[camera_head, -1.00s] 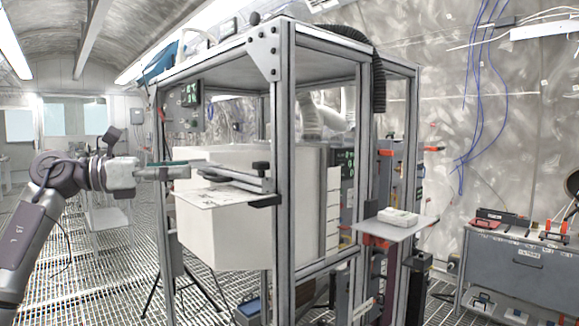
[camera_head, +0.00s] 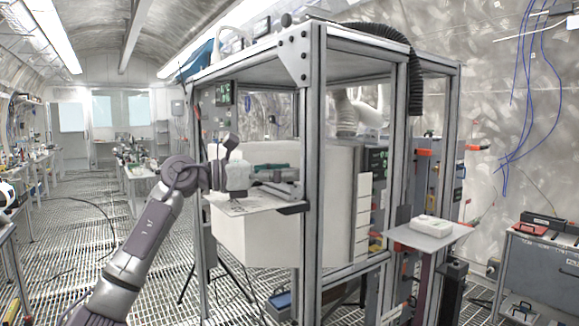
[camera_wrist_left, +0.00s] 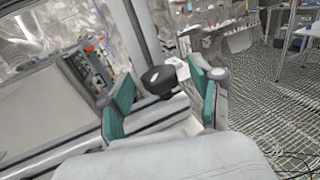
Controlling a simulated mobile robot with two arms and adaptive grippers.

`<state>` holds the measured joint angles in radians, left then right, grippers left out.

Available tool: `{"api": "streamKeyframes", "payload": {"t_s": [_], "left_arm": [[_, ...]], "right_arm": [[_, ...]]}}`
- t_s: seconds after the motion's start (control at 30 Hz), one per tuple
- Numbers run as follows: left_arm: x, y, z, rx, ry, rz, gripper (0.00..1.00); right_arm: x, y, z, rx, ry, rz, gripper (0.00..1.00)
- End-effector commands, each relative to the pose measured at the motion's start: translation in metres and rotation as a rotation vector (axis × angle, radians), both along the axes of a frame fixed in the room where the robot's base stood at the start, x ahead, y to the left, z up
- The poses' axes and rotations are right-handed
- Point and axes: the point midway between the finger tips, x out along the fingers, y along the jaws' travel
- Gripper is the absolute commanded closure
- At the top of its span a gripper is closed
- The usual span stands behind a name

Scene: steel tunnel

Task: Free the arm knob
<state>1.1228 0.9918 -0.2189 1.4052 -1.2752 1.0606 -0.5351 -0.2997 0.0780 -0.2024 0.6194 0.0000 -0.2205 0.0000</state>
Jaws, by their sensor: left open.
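My left gripper (camera_head: 284,173) reaches in from the left over the shelf at the near side of the metal frame. In the left wrist view its two green-padded fingers (camera_wrist_left: 160,76) stand apart, open. A round black knob (camera_wrist_left: 158,80) shows between the fingertips, on a grey metal bar (camera_wrist_left: 155,112). I see no clear contact between the pads and the knob, and cannot tell its exact depth. In the head view the bar (camera_head: 288,190) lies on the shelf, and I cannot make out the knob. My right gripper is not in view.
A frame post (camera_head: 315,160) stands just right of the gripper. A thin white shelf (camera_head: 235,206) lies below it, above a large white box (camera_head: 250,240). A small tray (camera_head: 430,236) with a white item is at right. Open grating floor lies left.

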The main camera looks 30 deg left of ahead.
Motion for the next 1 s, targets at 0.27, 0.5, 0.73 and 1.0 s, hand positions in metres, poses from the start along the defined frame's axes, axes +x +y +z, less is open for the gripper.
{"api": "streamKeyframes", "payload": {"t_s": [0.27,0.5,0.73,1.0], "left_arm": [[0.009,-0.0078,-0.0002,0.001,0.001,0.0,0.35],[0.0088,-0.0075,-0.0003,0.001,0.001,0.0,0.47],[0.0087,-0.0073,-0.0003,0.001,0.001,0.0,0.85],[0.0085,-0.0073,-0.0005,0.001,0.0,0.015,0.96]], "right_arm": [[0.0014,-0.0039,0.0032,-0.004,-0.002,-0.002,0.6],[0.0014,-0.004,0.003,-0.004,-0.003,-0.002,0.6],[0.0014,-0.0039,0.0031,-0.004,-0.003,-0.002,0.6],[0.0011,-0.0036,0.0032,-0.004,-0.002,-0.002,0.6]]}}
